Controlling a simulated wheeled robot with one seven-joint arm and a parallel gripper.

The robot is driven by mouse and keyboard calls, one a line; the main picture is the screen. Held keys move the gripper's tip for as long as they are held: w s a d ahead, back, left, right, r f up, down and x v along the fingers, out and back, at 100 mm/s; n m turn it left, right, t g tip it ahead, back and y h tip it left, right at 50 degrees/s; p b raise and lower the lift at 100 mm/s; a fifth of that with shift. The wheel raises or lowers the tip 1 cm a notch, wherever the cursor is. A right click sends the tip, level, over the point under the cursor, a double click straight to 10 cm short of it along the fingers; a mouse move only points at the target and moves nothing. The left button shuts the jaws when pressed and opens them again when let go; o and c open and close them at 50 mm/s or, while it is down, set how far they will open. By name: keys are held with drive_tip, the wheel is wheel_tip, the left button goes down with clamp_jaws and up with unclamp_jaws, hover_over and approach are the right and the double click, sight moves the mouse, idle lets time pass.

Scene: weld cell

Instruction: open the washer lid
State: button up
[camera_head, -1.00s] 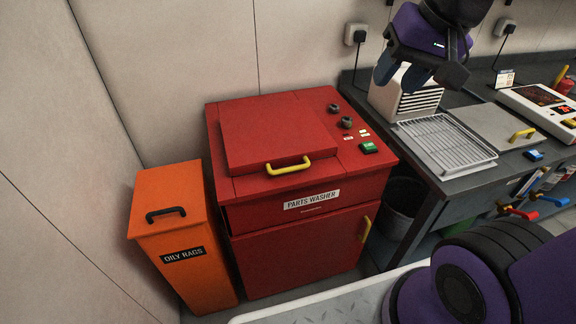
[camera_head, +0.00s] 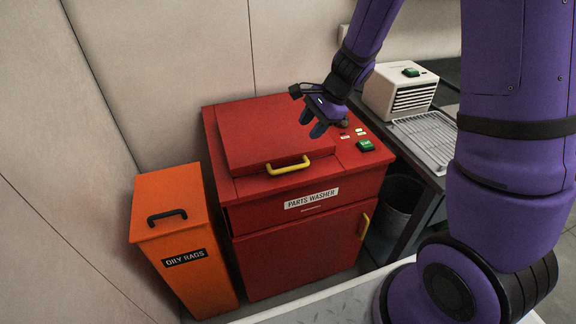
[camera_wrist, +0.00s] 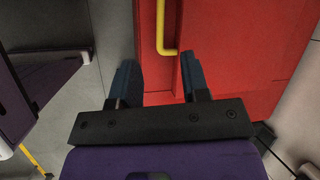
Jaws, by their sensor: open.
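The red parts washer (camera_head: 300,235) stands against the wall in the head view. Its lid (camera_head: 255,135) is down flat, with a yellow lid handle (camera_head: 288,165) along the front edge. My gripper (camera_head: 312,124) is open and empty. In the head view it appears in front of the lid's right part, behind and right of the lid handle, apparently above the top. In the wrist view my gripper (camera_wrist: 158,62) has its fingers spread over a red face (camera_wrist: 245,60).
An orange oily rags bin (camera_head: 180,235) stands left of the washer. A green button (camera_head: 365,145) is on the washer top's right side. A yellow door handle (camera_head: 365,225) is on the front. A dark waste bin (camera_head: 397,205) and a bench with a wire rack (camera_head: 430,135) are to the right.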

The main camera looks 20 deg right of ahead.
sight(292, 168)
drive_tip(key=w+a+f, duration=0.1)
drive_tip(key=f, duration=0.4)
drive_tip(key=w+a+f+m, duration=0.1)
drive_tip(key=f, duration=0.4)
drive_tip(key=w+a+f+m, duration=0.1)
drive_tip(key=a+f, duration=0.1)
drive_tip(key=f, duration=0.3)
drive_tip(key=shift+w+f, duration=0.2)
drive_tip(key=shift+f, duration=0.1)
drive_tip(key=shift+c, duration=0.3)
clamp_jaws()
